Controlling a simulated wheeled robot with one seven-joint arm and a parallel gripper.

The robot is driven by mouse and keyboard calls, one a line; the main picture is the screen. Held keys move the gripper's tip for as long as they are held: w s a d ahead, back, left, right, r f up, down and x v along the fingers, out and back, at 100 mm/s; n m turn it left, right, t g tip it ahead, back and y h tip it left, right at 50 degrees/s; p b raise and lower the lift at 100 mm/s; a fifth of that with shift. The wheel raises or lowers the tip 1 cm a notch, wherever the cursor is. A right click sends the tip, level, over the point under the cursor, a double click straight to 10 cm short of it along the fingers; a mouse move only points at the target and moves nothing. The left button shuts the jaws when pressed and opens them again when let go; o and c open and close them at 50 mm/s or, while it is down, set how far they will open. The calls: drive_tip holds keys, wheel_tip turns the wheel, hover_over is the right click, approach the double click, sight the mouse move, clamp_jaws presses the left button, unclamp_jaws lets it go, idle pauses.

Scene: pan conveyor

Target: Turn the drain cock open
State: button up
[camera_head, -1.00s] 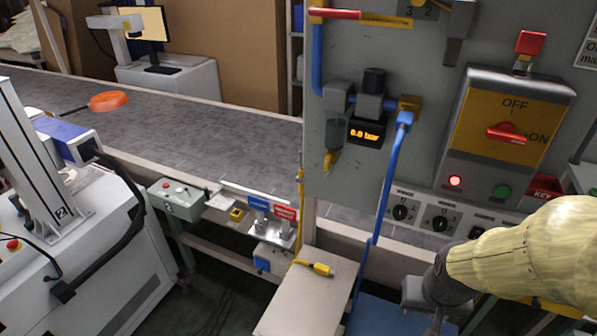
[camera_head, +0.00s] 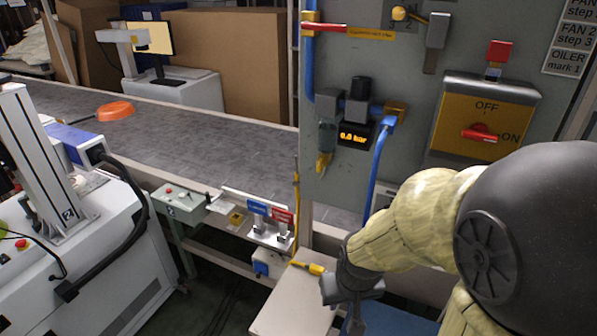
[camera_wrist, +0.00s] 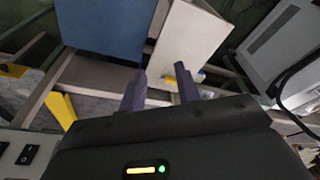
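A small yellow piece (camera_head: 323,163), which looks like the drain cock, hangs under the dark filter bowl (camera_head: 328,136) on the grey panel. Its handle angle is too small to read. Beside the bowl, a display (camera_head: 354,136) reads 0.0 bar in orange. My gripper (camera_wrist: 161,84) is open and empty in the wrist view, fingers apart. In the head view my gripper (camera_head: 350,290) is below and slightly right of the yellow piece, well apart from it. The drain cock cannot be made out in the wrist view.
A red rotary handle (camera_head: 481,133) sits on a yellow plate at the panel's right. A blue hose (camera_head: 376,170) runs down the panel. A pale box top (camera_head: 290,305) with a yellow connector (camera_head: 315,268) lies below. The conveyor (camera_head: 210,135) runs behind at left.

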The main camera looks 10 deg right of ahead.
drive_tip(key=shift+a, duration=0.15)
drive_tip(key=w+a+r+t+y+b, duration=0.1)
drive_tip(key=w+a+r+t+b, duration=0.3)
drive_tip(key=w, duration=0.3)
drive_tip(key=w+a+r+t+b, duration=0.2)
drive_tip(key=w+a+r+t, duration=0.1)
drive_tip(key=w+a+t, duration=0.4)
wheel_tip(320, 180, up, 7)
drive_tip(key=w+a+m+t+h+b, duration=0.2)
drive_tip(key=t+h+b, duration=0.1)
drive_tip(key=b, duration=0.1)
drive_tip(key=s+d+r+m+g+h+b, duration=0.1)
drive_tip(key=s+d+m+h+b, duration=0.1)
drive_tip(key=s+h, duration=0.4)
drive_tip(key=m+h+b, duration=0.1)
drive_tip(key=m, duration=0.1)
drive_tip(key=shift+r+m+g+h, duration=0.3)
drive_tip(key=shift+r+h, duration=0.1)
